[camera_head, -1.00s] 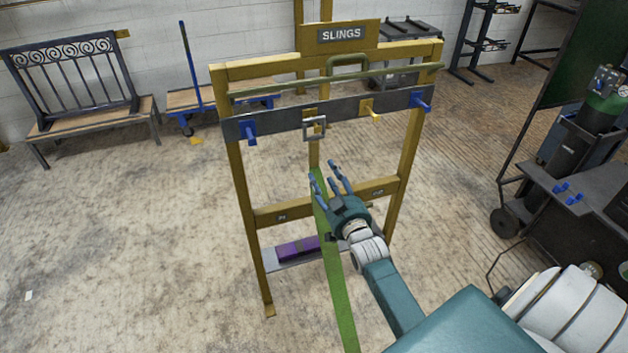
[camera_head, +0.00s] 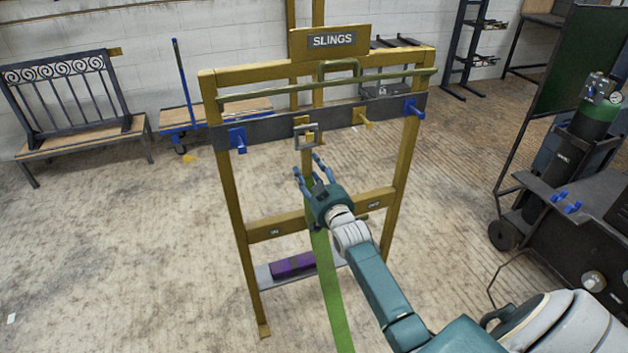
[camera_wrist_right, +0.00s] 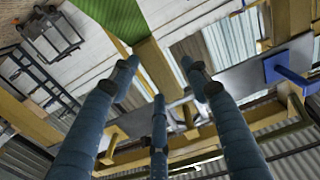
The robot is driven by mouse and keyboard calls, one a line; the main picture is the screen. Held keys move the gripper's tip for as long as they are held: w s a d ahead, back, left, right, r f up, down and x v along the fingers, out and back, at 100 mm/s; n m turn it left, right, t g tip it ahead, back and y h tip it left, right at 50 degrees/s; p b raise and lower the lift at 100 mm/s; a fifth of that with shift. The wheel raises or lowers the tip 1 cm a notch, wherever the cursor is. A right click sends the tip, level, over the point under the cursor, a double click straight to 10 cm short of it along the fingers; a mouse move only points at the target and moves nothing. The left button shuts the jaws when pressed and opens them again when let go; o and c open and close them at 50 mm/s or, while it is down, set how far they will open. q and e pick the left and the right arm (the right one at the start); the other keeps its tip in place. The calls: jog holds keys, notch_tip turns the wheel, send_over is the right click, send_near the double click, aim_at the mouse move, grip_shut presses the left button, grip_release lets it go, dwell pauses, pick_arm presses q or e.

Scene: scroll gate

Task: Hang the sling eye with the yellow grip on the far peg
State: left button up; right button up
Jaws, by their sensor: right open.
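The sling rack has a dark rail (camera_head: 275,124) across it. A blue peg (camera_head: 237,138) sits at its left, a yellow peg (camera_head: 363,119) right of middle, and another blue peg (camera_head: 412,108) at its right end. A grey square ring (camera_head: 306,137) is at the rail's middle. A green strap (camera_head: 329,290) runs up to beside my right gripper (camera_head: 308,167) and also shows in the right wrist view (camera_wrist_right: 118,18). My left gripper is out of view.
The yellow rack frame (camera_head: 232,210) has a lower crossbar (camera_head: 340,212) and a green bar (camera_head: 270,93) above the rail. A purple bundle (camera_head: 292,264) lies on its low shelf. A cart with a gas cylinder (camera_head: 594,125) stands at right.

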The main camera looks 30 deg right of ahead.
aim_at(308, 165)
jog(key=shift+b+x, duration=0.55)
jog(key=shift+x, duration=0.5)
jog(key=shift+w+d+b, duration=0.15)
jog(key=shift+w+b, duration=0.15)
jog(key=shift+w, duration=0.3)
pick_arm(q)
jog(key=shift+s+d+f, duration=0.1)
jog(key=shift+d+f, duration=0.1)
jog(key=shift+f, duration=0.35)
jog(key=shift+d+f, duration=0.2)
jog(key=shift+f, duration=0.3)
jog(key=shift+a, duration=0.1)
pick_arm(e)
jog(key=shift+c, duration=0.8)
grip_shut()
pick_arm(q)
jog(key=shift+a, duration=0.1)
